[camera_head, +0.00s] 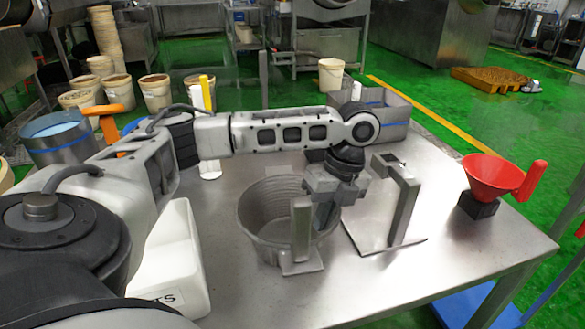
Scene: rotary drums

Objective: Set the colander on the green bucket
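My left gripper (327,205) points down at the right side of a grey ribbed round container (262,222) on the metal table. Its fingers overlap the container's rim in this view; I cannot tell whether they touch it or how far apart they are. An upright grey handle-like piece on a flat foot (302,262) stands in front of the container. I cannot tell whether this container is the colander. No bucket that is clearly green shows. A red funnel-shaped bowl with an upright red handle (490,174) sits on a black block at the table's right. My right gripper is not in view.
A grey bracket on a flat plate (402,208) stands just right of my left gripper. A white bin (172,262) is at the left, and a blue-banded open box (385,108) is at the back. The table's front right (440,265) is clear.

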